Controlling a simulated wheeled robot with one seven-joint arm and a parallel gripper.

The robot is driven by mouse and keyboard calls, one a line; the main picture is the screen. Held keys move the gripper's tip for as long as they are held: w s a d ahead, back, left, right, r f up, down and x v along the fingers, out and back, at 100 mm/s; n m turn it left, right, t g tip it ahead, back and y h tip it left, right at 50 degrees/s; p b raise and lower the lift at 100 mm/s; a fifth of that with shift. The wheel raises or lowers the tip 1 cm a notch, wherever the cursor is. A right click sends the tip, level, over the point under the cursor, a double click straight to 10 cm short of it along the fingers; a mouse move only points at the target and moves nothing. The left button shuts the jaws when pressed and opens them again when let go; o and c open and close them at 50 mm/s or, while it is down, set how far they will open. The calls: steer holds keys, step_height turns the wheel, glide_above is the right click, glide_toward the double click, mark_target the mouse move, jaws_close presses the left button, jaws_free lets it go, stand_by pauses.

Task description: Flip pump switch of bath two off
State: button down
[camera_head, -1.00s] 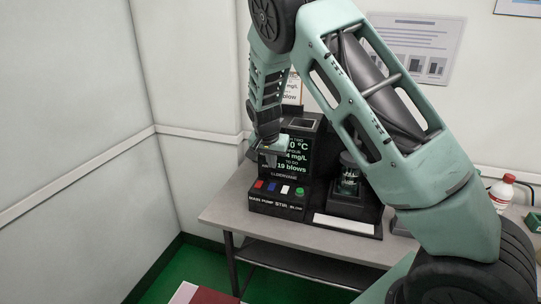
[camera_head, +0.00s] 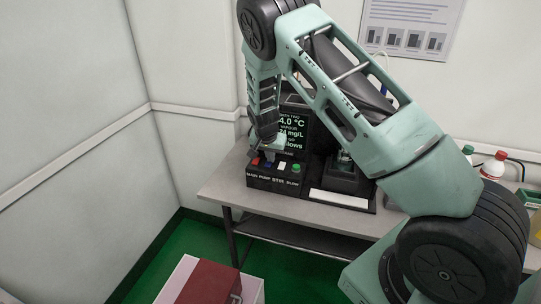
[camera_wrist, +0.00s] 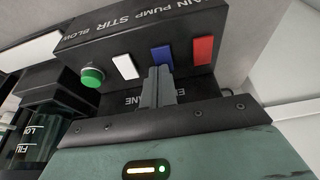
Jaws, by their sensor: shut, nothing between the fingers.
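The black control panel of bath two (camera_head: 275,182) stands on the grey table, labelled MAIN, PUMP, STIR and BLOW. The blue pump switch (camera_wrist: 162,53) sits between the red main switch (camera_wrist: 202,50) and the white stir switch (camera_wrist: 125,66). The green blow button (camera_wrist: 92,76) is at the end of the row. My gripper (camera_wrist: 160,72) is shut and empty. In the wrist view its fingertips overlap the edge of the blue switch; I cannot tell whether they touch it. In the head view my gripper (camera_head: 271,152) is just above the row of switches.
The display (camera_head: 293,128) rises behind the switches, partly hidden by my arm. A dark unit with a glass vessel (camera_head: 345,160) stands to the right, with a white strip in front. Bottles (camera_head: 493,165) are farther right. A red and white box (camera_head: 212,282) stands below, before the table.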

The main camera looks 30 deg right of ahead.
mark_target(269, 166)
steer(key=shift+d+f+g+y, duration=0.25)
steer(key=shift+f+g+y, duration=0.3)
steer(key=shift+y, duration=0.25)
steer(key=shift+w+b, duration=0.1)
steer(key=shift+b, duration=0.3)
steer(key=shift+s+a, duration=0.15)
steer(key=shift+s, duration=0.05)
steer(key=shift+s+a+f+g, duration=0.25)
steer(key=shift+s+a, duration=0.2)
steer(key=shift+a, duration=0.25)
steer(key=shift+r, duration=0.1)
step_height(269, 166, up, 6)
steer(key=p, duration=0.4)
steer(key=shift+w, duration=0.1)
step_height(269, 166, up, 8)
steer(key=s+a+b, duration=0.2)
steer(key=b, duration=0.1)
steer(key=shift+a+r, duration=0.15)
steer(key=shift+a, duration=0.1)
